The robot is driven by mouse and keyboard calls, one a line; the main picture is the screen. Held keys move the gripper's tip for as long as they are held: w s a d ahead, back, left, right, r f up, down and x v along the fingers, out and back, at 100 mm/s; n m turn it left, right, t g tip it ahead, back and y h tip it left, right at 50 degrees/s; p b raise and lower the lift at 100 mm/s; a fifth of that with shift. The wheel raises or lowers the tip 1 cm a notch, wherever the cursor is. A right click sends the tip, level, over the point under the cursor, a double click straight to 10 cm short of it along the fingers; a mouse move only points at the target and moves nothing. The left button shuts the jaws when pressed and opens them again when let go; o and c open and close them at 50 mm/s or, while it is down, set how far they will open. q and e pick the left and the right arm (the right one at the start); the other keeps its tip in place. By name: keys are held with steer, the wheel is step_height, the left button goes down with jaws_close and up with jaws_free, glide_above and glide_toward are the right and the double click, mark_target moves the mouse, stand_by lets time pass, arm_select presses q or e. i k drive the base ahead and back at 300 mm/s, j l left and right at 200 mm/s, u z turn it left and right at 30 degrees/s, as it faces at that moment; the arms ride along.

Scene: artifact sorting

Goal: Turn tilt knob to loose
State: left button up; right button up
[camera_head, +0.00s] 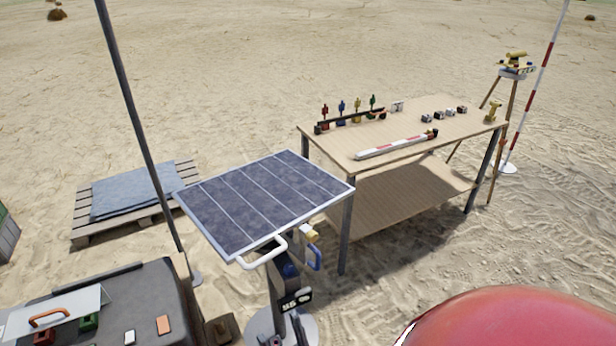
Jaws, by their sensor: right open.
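The tilt knob seems to be the small yellow part (309,233) under the right front edge of the tilted solar panel (265,196). A blue loop-shaped handle (315,258) hangs just below it. A white handle (262,252) juts from the panel's front edge. The panel stands on a dark post with a numbered label (296,301). Dark parts low in front of the post look like my right gripper (286,335), open and below the knob, with no clear contact. Its outline is hard to separate from the post. My left gripper is not in view.
A wooden table (400,150) with small figures and a striped rod stands behind right. A dark case (150,300) with coloured pieces is at lower left, near a pole (140,110). A large red rounded surface (500,320) fills the lower right. A pallet (85,235) lies left.

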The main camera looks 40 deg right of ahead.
mark_target(311, 236)
steer(key=z, duration=1.15)
